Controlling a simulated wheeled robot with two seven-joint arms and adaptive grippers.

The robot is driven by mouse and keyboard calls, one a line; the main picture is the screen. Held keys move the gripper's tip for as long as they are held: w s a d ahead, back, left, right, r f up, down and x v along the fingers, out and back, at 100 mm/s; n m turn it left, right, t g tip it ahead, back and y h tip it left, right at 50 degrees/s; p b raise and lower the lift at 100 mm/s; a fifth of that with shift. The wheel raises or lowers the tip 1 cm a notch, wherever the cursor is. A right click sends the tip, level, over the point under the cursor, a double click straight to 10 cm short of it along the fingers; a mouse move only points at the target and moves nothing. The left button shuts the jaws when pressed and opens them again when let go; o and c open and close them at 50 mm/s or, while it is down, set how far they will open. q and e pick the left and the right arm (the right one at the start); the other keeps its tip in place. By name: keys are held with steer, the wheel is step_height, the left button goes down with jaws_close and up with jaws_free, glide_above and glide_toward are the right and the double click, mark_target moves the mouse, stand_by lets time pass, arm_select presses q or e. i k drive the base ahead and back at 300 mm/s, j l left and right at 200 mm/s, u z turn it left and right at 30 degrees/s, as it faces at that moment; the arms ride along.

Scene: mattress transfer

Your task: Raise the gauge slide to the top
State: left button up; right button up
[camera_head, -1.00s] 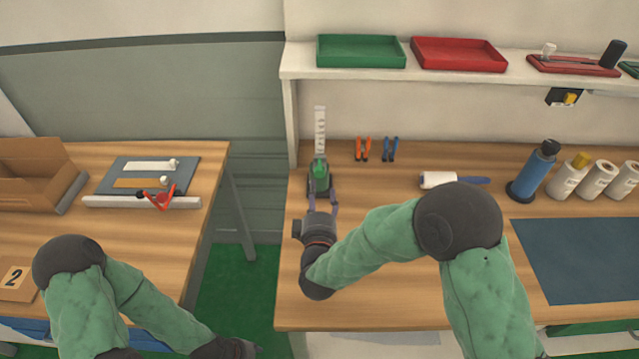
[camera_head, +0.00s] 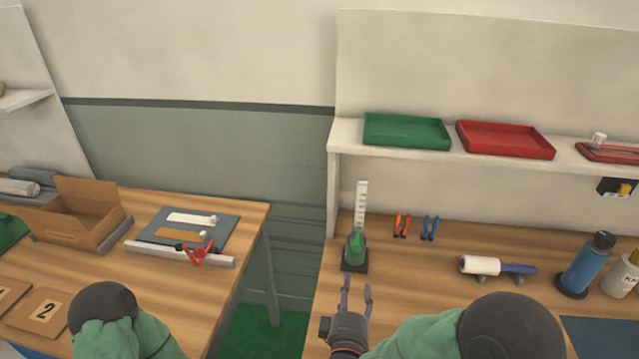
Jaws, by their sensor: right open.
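The gauge (camera_head: 361,204) stands upright at the left end of the right-hand table, a pale marked scale on a dark base (camera_head: 355,265). Its green slide (camera_head: 356,243) sits low, just above the base. My right gripper (camera_head: 356,294) is open and empty in front of the gauge, apart from it, with its fingers pointing at the base. My left arm shows at the bottom left, but its gripper is out of the picture.
Orange and blue clips (camera_head: 402,225) lie right of the gauge, then a white roller (camera_head: 481,265) and a blue bottle (camera_head: 590,262). A shelf (camera_head: 343,134) with a green tray (camera_head: 407,131) and a red tray (camera_head: 505,139) is above. A gap separates the left table (camera_head: 254,219).

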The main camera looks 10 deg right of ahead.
mark_target(357, 238)
steer(key=k+j, duration=0.2)
steer(key=k, duration=0.3)
steer(key=k+j, duration=0.2)
steer(key=k, duration=0.25)
